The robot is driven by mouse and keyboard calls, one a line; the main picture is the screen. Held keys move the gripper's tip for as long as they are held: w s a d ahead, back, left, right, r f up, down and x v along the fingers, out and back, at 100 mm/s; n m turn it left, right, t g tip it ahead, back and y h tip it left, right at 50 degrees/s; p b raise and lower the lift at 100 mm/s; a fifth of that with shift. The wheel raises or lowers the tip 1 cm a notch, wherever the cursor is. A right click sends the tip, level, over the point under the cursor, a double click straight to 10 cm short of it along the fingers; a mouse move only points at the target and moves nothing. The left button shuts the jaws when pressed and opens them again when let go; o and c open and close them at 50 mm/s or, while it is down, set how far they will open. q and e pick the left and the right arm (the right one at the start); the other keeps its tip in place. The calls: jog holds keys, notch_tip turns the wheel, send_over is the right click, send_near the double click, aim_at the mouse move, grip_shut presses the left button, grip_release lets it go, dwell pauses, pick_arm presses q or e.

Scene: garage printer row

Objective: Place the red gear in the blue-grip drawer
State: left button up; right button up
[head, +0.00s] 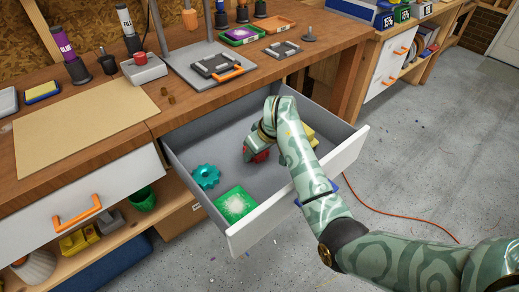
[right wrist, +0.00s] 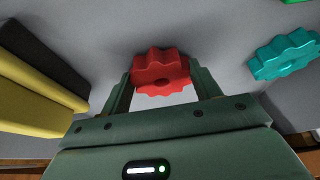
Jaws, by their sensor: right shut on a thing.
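The red gear (head: 261,157) is inside the open drawer, low over its grey floor; I cannot tell whether it touches the floor. In the right wrist view the red gear (right wrist: 160,72) sits between the two fingertips. My right gripper (head: 251,152) reaches down into the drawer and is shut on the gear; my own arm hides part of it in the head view. The drawer (head: 347,152) is pulled out, and a bit of its blue grip (head: 333,186) shows on the front beside my arm. My left gripper is not in view.
In the drawer lie a teal gear (head: 206,176), a green block with a pale top (head: 236,204) and a yellow thing (head: 308,132) partly behind my arm. The workbench (head: 150,113) is behind. A closed drawer with an orange grip (head: 77,210) is at left.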

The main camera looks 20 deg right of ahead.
jog(key=shift+d+f, duration=0.1)
jog(key=shift+f, duration=0.2)
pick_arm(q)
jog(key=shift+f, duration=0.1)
pick_arm(e)
jog(key=o, duration=1)
jog(key=shift+c, duration=0.2)
jog(key=shift+r, duration=0.15)
pick_arm(q)
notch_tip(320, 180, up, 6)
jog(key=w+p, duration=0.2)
jog(key=p, duration=0.4)
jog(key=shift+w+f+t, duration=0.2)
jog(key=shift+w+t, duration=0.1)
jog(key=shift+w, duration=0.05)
pick_arm(e)
jog(key=v, duration=1.2)
jog(key=shift+w+r, duration=0.1)
jog(key=shift+r, duration=0.05)
